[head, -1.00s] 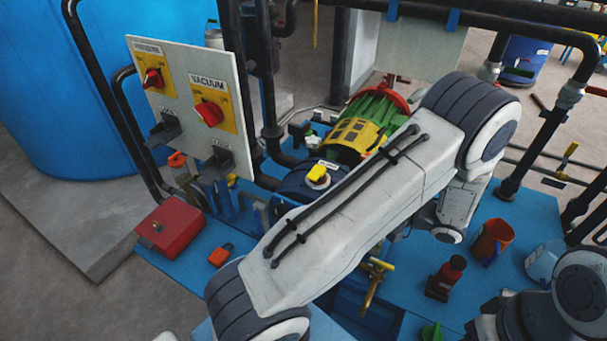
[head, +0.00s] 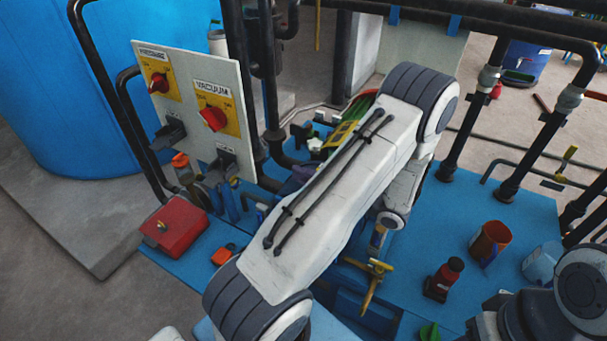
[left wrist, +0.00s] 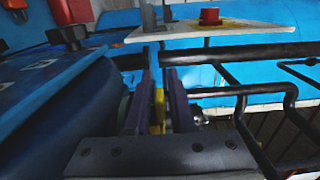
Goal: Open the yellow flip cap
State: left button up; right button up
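The yellow flip cap (left wrist: 158,112) shows as a narrow yellow strip between the two dark purple fingers of my left gripper (left wrist: 160,95) in the left wrist view. The fingers stand apart, one on each side of it. I cannot tell whether they touch it. A dark blue rounded body (left wrist: 75,120) lies to the left of the fingers. In the head view my left arm covers the cap and most of the gripper. My right gripper is not in view.
A switch panel (head: 228,150) with red knobs stands left of my arm, and a red box (head: 173,228) is below it. Black pipes (head: 272,85) rise behind.

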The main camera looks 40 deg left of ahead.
pick_arm(q)
grip_shut()
jog(key=shift+r, duration=0.1)
